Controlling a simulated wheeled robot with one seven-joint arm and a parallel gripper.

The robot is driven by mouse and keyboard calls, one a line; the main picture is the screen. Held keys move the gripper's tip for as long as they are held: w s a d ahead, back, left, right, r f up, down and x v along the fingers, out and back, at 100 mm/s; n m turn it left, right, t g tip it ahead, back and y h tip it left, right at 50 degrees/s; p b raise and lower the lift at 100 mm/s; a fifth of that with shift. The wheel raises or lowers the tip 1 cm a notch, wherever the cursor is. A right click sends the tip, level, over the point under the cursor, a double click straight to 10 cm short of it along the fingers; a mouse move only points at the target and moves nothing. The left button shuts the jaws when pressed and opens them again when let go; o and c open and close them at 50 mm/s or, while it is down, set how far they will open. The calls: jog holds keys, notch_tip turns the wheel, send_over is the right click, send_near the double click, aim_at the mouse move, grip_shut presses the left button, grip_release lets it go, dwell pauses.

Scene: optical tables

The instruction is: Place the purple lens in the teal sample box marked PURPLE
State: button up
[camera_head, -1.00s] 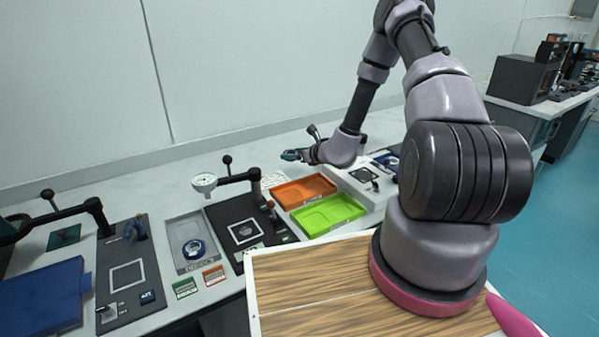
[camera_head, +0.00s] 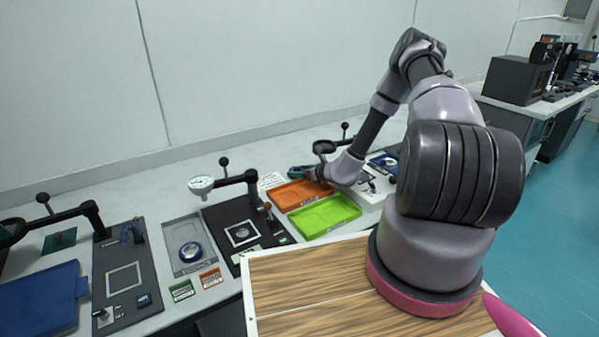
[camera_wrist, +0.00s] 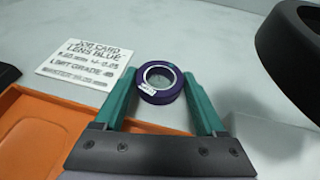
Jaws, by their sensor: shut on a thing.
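The purple lens (camera_wrist: 172,94) is a dark purple ring with clear glass and a small white label. In the wrist view it sits between the teal fingertips of my gripper (camera_wrist: 159,82), which is shut on it. In the head view my gripper (camera_head: 301,173) is low, at the back edge of the orange tray (camera_head: 291,199); the lens is too small to make out there. I cannot make out a teal sample box marked PURPLE in either view.
A job card reading LENS BLUE (camera_wrist: 86,60) lies beside the orange tray. A lime green tray (camera_head: 326,217) is in front. A grey tray (camera_head: 181,231) holds a blue ring. A dial gauge (camera_head: 201,185) stands left; a dark round part (camera_wrist: 296,45) rises at right.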

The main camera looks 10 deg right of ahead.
jog(key=shift+f, duration=0.1)
jog(key=o, duration=1.4)
jog(key=shift+c, duration=0.2)
